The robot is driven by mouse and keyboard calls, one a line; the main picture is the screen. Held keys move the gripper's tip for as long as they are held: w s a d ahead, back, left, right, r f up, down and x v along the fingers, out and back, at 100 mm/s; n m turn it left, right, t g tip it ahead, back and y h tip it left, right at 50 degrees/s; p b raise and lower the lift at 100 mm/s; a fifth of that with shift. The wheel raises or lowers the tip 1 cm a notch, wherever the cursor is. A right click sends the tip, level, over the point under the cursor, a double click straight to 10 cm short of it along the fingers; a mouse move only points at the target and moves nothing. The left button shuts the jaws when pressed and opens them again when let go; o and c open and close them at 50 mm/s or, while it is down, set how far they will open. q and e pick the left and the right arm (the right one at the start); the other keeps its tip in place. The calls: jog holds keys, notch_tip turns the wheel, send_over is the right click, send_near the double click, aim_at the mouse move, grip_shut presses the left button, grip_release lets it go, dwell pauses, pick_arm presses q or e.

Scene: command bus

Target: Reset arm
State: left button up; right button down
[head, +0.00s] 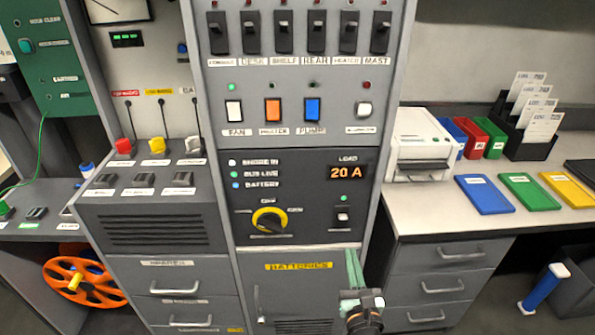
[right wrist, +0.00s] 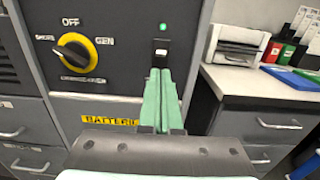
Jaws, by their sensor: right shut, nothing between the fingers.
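My right gripper (head: 351,256) comes up from the bottom of the head view, in front of the right edge of the batteries cabinet door. Its green fingers are together, with nothing between them; they also show in the right wrist view (right wrist: 160,76). The fingertips are just below a small black and white switch (head: 343,216), which shows above them in the right wrist view (right wrist: 161,48). Whether they touch the panel is unclear. A green light is lit above the switch. My left gripper is not in view.
Left of the switch is a black and yellow rotary knob (head: 269,220). A display (head: 346,173) reads 20 A. Rows of switches sit above. At right, a counter (head: 420,215) holds a white printer (head: 421,140) and coloured folders. An orange reel (head: 84,283) is at lower left.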

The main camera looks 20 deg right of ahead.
jog(key=s+a+f+n+g+y+p, duration=0.2)
jog(key=s+a+n+y, duration=0.2)
jog(key=n, duration=0.8)
jog(key=s+a+f+n+g+y+p, duration=0.1)
jog(key=s+a+f+n+y+p, duration=0.2)
jog(key=n, duration=0.9)
jog(key=s+f+n+g, duration=0.5)
jog(key=s+n, duration=0.7)
jog(key=n, duration=0.4)
jog(key=shift+a+f+n+g+p, duration=0.3)
jog(key=shift+f+n+p, duration=0.1)
jog(key=shift+f, duration=0.3)
